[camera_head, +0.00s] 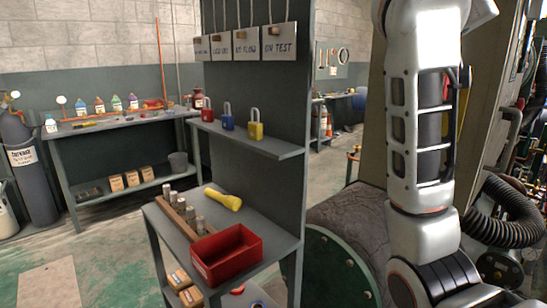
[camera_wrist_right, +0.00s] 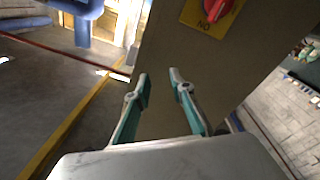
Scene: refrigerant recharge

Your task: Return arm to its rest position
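My right arm (camera_head: 425,130) is raised along the right side of the head view, bent with its elbow low at the bottom right. Its gripper is outside the head view. In the right wrist view my right gripper (camera_wrist_right: 160,78) shows two teal-and-grey fingers held apart with nothing between them. Beyond the fingers is a beige panel face with a red knob (camera_wrist_right: 216,8) on a yellow plate at the top. I cannot tell the distance between fingertips and panel. My left gripper shows in neither view.
A grey stand holds a red bin (camera_head: 226,255), a yellow flashlight (camera_head: 223,199) and several metal cylinders. Red, blue and yellow padlocks (camera_head: 255,125) stand on its shelf under hanging tags (camera_head: 279,42). A dark rounded tank (camera_head: 345,235) and black corrugated hose (camera_head: 500,215) lie close to my right arm.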

